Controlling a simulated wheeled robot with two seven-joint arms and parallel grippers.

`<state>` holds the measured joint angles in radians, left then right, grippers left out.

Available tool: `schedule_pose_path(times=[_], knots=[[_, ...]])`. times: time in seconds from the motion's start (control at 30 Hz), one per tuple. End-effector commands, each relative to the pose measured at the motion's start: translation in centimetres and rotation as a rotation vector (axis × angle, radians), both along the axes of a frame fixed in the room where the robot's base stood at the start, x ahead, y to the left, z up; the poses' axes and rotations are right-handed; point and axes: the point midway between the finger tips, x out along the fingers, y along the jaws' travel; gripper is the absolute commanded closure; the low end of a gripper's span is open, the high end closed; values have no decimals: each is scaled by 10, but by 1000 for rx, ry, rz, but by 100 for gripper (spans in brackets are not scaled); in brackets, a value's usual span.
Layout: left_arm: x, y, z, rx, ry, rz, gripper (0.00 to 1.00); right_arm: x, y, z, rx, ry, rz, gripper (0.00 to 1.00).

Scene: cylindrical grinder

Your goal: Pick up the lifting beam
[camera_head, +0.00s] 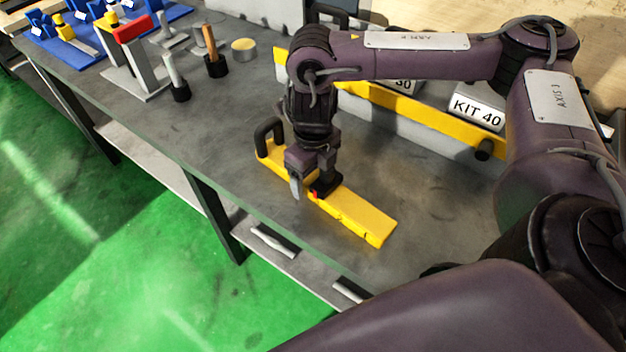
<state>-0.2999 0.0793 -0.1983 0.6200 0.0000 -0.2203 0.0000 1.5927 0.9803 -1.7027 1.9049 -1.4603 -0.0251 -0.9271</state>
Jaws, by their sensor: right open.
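The lifting beam (361,219) is a long yellow bar lying on the grey workbench (229,139). A dark loop handle (268,134) stands up at its far left end. My right gripper (308,192) is open and points down over the middle of the beam. One finger shows at the beam's near side and the other at its far side. Whether the fingers touch the beam cannot be told. The gripper and wrist hide part of the beam's middle. My left gripper is not in view.
A second yellow bar (419,108) runs along grey boxes at the back, one labelled KIT 40 (477,110). A red-topped grey stand (133,60), dark-based cylinders and blue holders (58,45) stand at the upper left. The bench front edge drops to a lower shelf and green floor.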

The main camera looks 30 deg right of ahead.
Motion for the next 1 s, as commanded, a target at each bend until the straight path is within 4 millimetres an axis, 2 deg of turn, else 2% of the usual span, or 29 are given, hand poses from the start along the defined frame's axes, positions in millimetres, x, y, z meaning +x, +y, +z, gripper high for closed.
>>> schedule_pose_path(times=[0.13,0.67,1.0], knots=[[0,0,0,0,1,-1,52,0,0,1,0,-1,0,25],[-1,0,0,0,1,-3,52,0,0,1,0,-1,0,94],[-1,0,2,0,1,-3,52,1,0,5,0,-5,0,96]])
